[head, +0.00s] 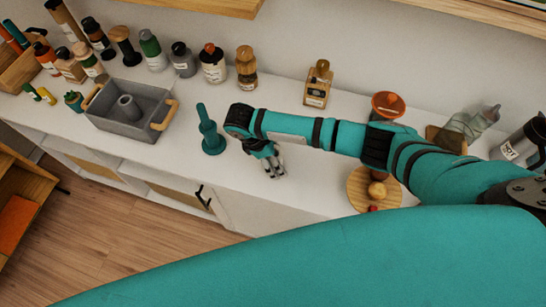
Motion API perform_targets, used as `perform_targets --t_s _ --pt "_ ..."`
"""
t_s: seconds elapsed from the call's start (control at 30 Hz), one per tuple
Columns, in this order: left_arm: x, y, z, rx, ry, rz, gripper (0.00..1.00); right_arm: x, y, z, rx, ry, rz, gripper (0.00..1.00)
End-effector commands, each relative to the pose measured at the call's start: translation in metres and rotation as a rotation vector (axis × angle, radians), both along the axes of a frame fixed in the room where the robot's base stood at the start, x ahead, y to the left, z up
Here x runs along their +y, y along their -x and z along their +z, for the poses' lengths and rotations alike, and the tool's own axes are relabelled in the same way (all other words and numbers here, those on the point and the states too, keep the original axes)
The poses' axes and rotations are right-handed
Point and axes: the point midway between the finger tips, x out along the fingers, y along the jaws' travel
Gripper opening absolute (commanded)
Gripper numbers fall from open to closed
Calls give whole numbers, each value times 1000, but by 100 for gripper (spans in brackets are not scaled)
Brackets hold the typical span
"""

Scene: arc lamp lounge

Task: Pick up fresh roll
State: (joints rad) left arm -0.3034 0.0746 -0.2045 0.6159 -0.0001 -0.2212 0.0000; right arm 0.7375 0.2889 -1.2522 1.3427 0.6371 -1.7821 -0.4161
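A short grey cylinder (129,107) with an opening in its top stands inside a grey bin (108,121) with wooden handles, on the white counter at the left. It is the most roll-like thing in view, but I cannot be sure it is the fresh roll. A teal stand (211,138) with an upright peg on a wider base is right of the bin. My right gripper (275,171) comes in from the right and points down over the counter, right of the stand and apart from it. Its fingers are too small to judge. My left gripper is not in view.
Several bottles and jars (212,64) line the wall. A wooden caddy (17,72) is at far left. A round wooden board (362,200) with small round items, an orange-topped pot (386,107) and a glass jug (467,127) are at right. The counter's front strip is clear.

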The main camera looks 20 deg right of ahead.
Motion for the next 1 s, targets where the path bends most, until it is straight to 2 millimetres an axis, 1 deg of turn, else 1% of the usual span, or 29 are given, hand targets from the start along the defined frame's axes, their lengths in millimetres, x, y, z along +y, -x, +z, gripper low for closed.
perform_targets --t_s 0.13,0.37,0.47,0.83,1.0 --pt "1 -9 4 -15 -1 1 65 -6 0 -12 -2 0 0 78" --pt "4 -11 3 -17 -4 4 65 -6 0 -15 -2 -1 0 78" --pt "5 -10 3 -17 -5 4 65 -6 0 -15 -2 -1 0 67" --pt "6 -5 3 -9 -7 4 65 -6 0 -14 -2 -1 0 18" --pt "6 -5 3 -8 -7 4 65 -6 0 -14 -3 -1 -1 18"
